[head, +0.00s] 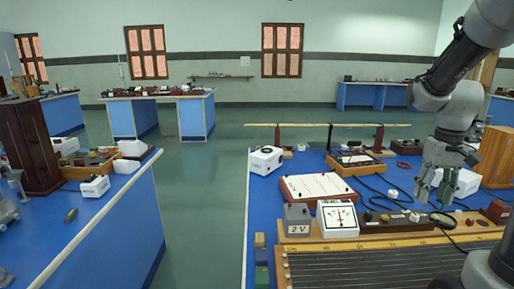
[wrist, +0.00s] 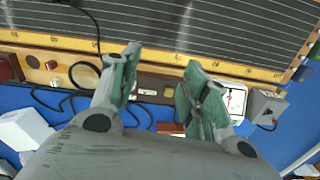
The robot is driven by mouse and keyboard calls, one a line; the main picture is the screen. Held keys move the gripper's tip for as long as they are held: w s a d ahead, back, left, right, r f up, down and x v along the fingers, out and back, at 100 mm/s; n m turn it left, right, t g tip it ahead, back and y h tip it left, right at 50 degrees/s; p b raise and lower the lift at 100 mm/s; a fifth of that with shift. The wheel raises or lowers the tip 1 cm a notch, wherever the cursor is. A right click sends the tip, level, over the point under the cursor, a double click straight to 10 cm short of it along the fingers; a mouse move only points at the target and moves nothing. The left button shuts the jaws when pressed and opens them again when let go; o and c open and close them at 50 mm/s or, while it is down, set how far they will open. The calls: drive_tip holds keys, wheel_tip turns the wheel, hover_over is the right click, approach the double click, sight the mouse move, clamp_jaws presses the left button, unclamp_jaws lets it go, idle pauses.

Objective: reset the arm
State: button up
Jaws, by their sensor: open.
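My gripper (head: 431,195) hangs from my arm at the right of the head view, above the blue bench (head: 262,220). Its fingers point down and stand apart, with nothing between them. In the wrist view my gripper (wrist: 157,88) shows its two greenish fingers spread, over a wooden-framed board (wrist: 200,25) with a numbered scale. In the head view that board (head: 390,262) lies at the bench's front. I cannot tell the exact height of the fingertips above the apparatus.
A white meter (head: 337,218) and a grey 2 V box (head: 297,220) stand left of my gripper. A white box (head: 265,160), a wooden tray (head: 355,162) and black cables share the bench. Another blue bench (head: 110,225) is at left, with open floor (head: 205,200) between.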

drive_tip(key=s+a+r+t, duration=0.2)
drive_tip(key=s+a+r, duration=0.1)
drive_tip(key=s, duration=0.3)
drive_tip(key=s+a+r+n+t, duration=0.1)
drive_tip(key=s+a+r+t, duration=0.1)
drive_tip(key=s+a+r, duration=0.2)
drive_tip(key=s+a, duration=0.2)
drive_tip(key=s, duration=0.1)
drive_tip(key=shift+s+a+r+t, duration=0.25)
drive_tip(key=shift+s+a+t, duration=0.05)
drive_tip(key=shift+t, duration=0.1)
drive_tip(key=shift+d, duration=0.1)
drive_tip(key=shift+c, duration=1.2)
